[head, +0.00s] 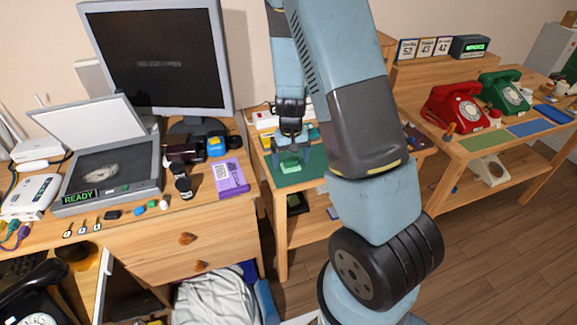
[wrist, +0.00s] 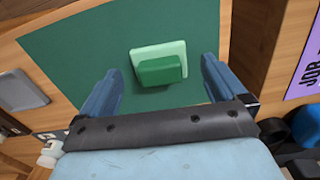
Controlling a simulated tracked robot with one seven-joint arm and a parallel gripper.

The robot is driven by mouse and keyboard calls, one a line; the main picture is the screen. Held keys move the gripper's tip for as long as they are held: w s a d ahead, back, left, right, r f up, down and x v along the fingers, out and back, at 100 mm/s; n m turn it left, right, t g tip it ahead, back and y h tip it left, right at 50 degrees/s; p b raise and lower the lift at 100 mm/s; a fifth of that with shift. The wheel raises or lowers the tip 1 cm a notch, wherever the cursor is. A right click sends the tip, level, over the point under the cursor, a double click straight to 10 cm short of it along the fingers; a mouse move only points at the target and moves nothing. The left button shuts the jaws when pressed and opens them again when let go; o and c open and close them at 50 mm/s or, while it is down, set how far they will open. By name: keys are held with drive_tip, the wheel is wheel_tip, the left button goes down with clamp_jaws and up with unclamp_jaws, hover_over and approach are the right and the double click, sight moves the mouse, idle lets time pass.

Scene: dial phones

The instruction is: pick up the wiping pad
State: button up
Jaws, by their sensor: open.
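The wiping pad (wrist: 160,70) is a dark green block on a pale green base. It lies on a dark green mat (wrist: 80,45), seen from above in the wrist view. In the head view the pad (head: 291,165) shows small and pale green on the mat (head: 310,173) of the middle table. My gripper (wrist: 160,82) is open, its two blue fingers spread to the left and right of the pad's near side. Nothing is between the fingertips in their grip. In the head view my gripper (head: 290,155) hangs over the pad. The exact height gap cannot be told.
A grey tray-like piece (wrist: 22,91) lies left of the mat. A purple card (head: 230,178) lies on the left desk, with a scanner (head: 110,170) and monitor (head: 155,60) behind. Red (head: 456,108) and green (head: 504,93) dial phones stand on the right table.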

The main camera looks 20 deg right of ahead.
drive_tip(key=shift+f, duration=0.65)
drive_tip(key=c, duration=1.1)
drive_tip(key=shift+r, duration=0.15)
drive_tip(key=shift+c, duration=0.2)
drive_tip(key=shift+r, duration=0.25)
wheel_tip(320, 180, up, 2)
drive_tip(key=shift+r, duration=0.1)
drive_tip(key=s+a+r, duration=0.5)
drive_tip(key=s+r, duration=0.5)
drive_tip(key=s, duration=0.3)
drive_tip(key=shift+a, duration=0.2)
